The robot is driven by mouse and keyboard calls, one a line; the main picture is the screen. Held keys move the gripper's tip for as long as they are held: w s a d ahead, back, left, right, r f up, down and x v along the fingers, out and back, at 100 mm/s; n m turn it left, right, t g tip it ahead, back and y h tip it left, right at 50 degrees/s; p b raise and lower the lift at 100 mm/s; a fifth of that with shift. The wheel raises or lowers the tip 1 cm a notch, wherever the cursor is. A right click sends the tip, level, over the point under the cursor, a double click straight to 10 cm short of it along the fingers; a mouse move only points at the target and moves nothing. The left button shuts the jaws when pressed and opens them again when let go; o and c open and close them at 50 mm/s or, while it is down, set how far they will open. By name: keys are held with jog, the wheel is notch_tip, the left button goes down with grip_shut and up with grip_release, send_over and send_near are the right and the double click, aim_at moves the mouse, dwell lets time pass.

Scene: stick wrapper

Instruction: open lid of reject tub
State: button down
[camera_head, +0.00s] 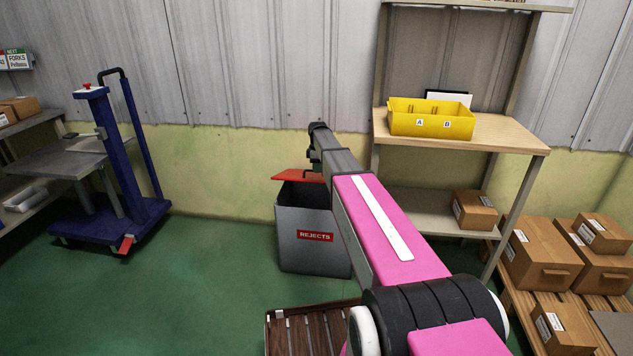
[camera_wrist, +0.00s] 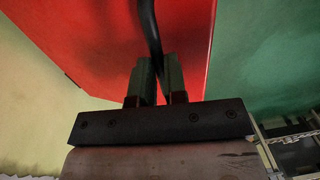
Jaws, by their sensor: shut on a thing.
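The reject tub (camera_head: 300,255) is a grey bin with a red REJECTS label, standing on the floor by the back wall. Its red lid (camera_head: 292,176) is raised off the rim, and the dark inside shows beneath it. My gripper (camera_head: 315,160) is at the lid, partly hidden by my pink arm. In the wrist view the red lid (camera_wrist: 100,40) fills much of the picture. A thin dark handle (camera_wrist: 148,25) runs between the fingers of my gripper (camera_wrist: 158,72), which is shut on it. The lid's right part is hidden behind my arm in the head view.
A wooden workbench (camera_head: 510,140) with a yellow two-part bin (camera_head: 430,130) stands right of the tub. Cardboard boxes (camera_head: 540,262) sit at the far right. A blue lift cart (camera_head: 125,215) stands at left. A brown slatted crate (camera_head: 275,335) is in front. Green floor is free between.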

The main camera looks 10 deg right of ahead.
jog(key=w+d+r, duration=0.3)
jog(key=w+r, duration=0.3)
jog(key=w, duration=0.3)
jog(key=w+d+r+g, duration=0.1)
jog(key=w+d+r, duration=0.2)
jog(key=w+r, duration=0.3)
jog(key=shift+w+r, duration=0.2)
jog(key=shift+w, duration=1.65)
jog(key=c, duration=1.2)
grip_release()
jog(key=shift+o, duration=0.2)
jog(key=shift+r, duration=0.1)
jog(key=r, duration=0.3)
jog(key=w+r, duration=0.1)
jog(key=r, duration=0.3)
jog(key=w+r, duration=0.1)
jog(key=r, duration=0.2)
jog(key=shift+d+r, duration=0.25)
jog(key=shift+d, duration=0.1)
